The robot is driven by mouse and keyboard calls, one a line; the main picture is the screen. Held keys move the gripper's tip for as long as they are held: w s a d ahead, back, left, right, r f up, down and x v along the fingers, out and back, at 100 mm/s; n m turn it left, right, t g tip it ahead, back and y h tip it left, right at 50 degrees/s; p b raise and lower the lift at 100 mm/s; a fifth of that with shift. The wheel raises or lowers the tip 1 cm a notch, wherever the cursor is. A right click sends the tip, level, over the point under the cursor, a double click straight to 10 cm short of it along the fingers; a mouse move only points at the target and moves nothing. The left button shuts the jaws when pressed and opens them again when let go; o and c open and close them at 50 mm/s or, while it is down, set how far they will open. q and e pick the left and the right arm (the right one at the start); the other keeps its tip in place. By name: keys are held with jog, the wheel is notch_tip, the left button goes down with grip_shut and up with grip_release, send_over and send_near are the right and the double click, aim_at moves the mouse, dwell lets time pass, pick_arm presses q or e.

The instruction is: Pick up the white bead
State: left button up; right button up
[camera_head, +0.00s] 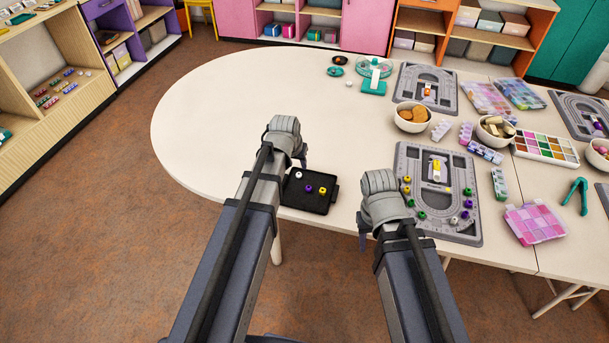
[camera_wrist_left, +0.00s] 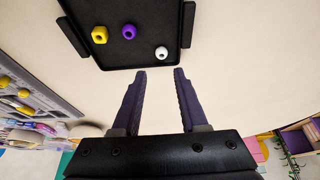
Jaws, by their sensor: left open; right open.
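The white bead (camera_head: 298,175) lies on a small black tray (camera_head: 308,204) near the table's front edge. A purple bead (camera_head: 309,189) and a yellow bead (camera_head: 322,191) lie on the same tray. My left gripper (camera_head: 303,160) is beside the tray's far left corner. In the left wrist view its two fingers (camera_wrist_left: 160,73) are apart with nothing between them, and the white bead (camera_wrist_left: 161,53) sits just beyond the fingertips, inside the tray's rim. My right gripper (camera_head: 364,236) is right of the tray, by the left edge of the grey bead board; its fingers are mostly hidden.
The grey bead board (camera_head: 462,228) holds several coloured beads and a small upright item. Bowls (camera_head: 411,117), a sectioned bead box (camera_head: 545,148), a pink case (camera_head: 535,222) and green pliers (camera_head: 576,194) stand farther right. The table's left part (camera_head: 205,125) is clear.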

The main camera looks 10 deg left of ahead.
aim_at(298, 176)
pick_arm(q)
jog(key=shift+w+f+b, duration=0.15)
jog(key=shift+f+b, duration=0.35)
jog(key=b+x, duration=0.6)
jog(key=shift+a+f, duration=0.15)
jog(key=shift+f, duration=0.35)
jog(key=shift+r, duration=0.1)
grip_shut()
